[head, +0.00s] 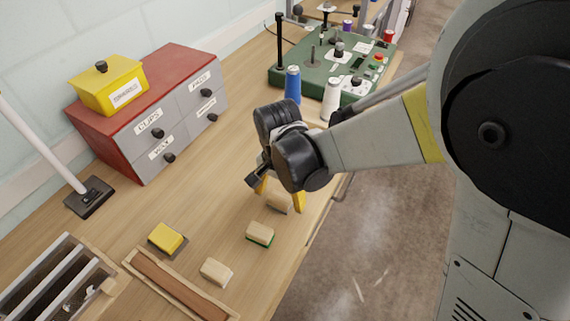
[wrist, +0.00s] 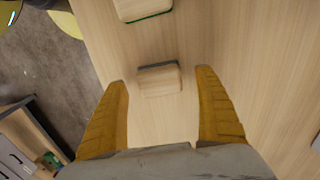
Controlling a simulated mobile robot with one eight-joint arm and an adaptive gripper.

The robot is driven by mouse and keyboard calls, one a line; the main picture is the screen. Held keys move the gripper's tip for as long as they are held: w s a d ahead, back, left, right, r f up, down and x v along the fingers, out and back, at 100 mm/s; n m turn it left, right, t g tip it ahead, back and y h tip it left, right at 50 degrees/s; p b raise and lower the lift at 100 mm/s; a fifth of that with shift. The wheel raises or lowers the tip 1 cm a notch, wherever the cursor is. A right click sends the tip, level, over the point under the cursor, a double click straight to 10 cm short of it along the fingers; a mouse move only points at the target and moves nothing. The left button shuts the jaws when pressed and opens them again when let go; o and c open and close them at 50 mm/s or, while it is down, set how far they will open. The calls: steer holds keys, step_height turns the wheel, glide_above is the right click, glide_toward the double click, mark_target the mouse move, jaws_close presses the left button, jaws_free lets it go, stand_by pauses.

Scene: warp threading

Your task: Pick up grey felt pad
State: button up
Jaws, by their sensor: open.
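The felt pad is a small light-wood block with a dark grey layer along one edge. It lies on the wooden bench under my gripper in the head view (head: 278,203), partly hidden by the gripper. In the wrist view the grey felt pad (wrist: 160,80) sits between the lines of the two yellow fingers, with bench visible on both sides. My gripper (head: 281,194) points down over it, open and empty; its fingertips also show in the wrist view (wrist: 162,77). I see no contact; the exact height above the bench is unclear.
A green-edged wood block (head: 260,233) lies close by, with a pale-edged block (head: 216,271) and a yellow block (head: 167,238) beyond. A long wooden tray (head: 180,287) is at front left. Blue (head: 292,84) and white (head: 331,97) spools stand behind. The bench's right edge is near.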

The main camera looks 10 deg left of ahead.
steer(key=shift+f, duration=0.7)
steer(key=shift+r, duration=0.1)
steer(key=c, duration=1.3)
steer(key=shift+o, duration=0.2)
step_height(320, 180, up, 4)
steer(key=shift+r+p, duration=0.1)
steer(key=shift+p, duration=1)
steer(key=s+d+r+p, duration=0.1)
steer(key=d+r+p, duration=0.1)
steer(key=d, duration=0.3)
steer(key=d+r+p, duration=0.2)
steer(key=d+r, duration=0.2)
steer(key=d, duration=0.2)
steer(key=shift+s+d+r, duration=0.3)
steer(key=shift+s+r, duration=0.1)
steer(key=o, duration=0.5)
steer(key=c, duration=0.4)
